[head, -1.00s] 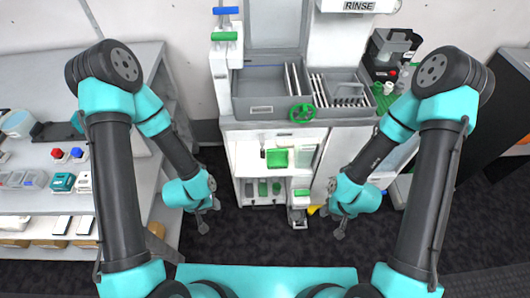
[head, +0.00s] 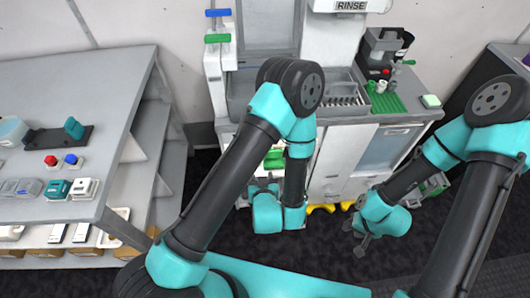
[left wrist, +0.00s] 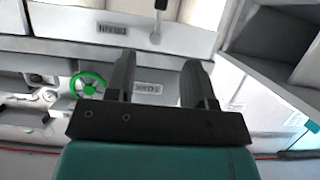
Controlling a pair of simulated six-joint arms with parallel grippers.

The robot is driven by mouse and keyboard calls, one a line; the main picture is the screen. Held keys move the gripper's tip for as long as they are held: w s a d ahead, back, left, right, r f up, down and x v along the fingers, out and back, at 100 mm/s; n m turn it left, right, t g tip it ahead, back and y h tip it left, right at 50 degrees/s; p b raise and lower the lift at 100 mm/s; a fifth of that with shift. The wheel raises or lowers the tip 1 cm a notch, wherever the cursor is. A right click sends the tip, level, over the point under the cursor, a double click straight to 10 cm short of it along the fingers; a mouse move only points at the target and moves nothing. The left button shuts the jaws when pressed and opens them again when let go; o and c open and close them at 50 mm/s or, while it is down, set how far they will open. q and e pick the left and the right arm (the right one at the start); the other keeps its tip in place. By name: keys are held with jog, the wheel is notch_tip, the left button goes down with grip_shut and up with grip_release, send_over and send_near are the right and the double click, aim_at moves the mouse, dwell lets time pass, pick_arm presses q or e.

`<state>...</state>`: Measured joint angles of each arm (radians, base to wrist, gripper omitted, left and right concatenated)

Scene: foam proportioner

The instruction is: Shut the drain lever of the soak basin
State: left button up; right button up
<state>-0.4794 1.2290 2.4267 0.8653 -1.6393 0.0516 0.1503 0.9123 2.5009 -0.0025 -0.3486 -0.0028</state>
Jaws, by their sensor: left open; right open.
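A lever with a black grip (left wrist: 161,4) and a pale stem (left wrist: 155,38) shows at the top of the left wrist view, beside an upside-down label that appears to read DRAIN (left wrist: 112,29). My left gripper (left wrist: 158,66) is open and empty, its fingers pointing toward the lever but apart from it. In the head view my left gripper (head: 264,182) is low in front of the station, partly hidden by my arm. The grey soak basin (head: 238,88) is largely covered by that arm. My right gripper (head: 353,238) is open and empty over the floor.
A green handwheel (left wrist: 88,85) is left of my left fingers in the wrist view. A grey side table (head: 110,130) with small items stands at the left. A green mat (head: 386,103) lies on the right counter. Dark floor is free in front.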

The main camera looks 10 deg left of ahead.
pick_arm(q)
jog(key=shift+w+a, duration=0.1)
jog(key=x, duration=1.7)
jog(key=shift+w+f, duration=0.1)
jog(key=shift+f, duration=0.1)
grip_shut()
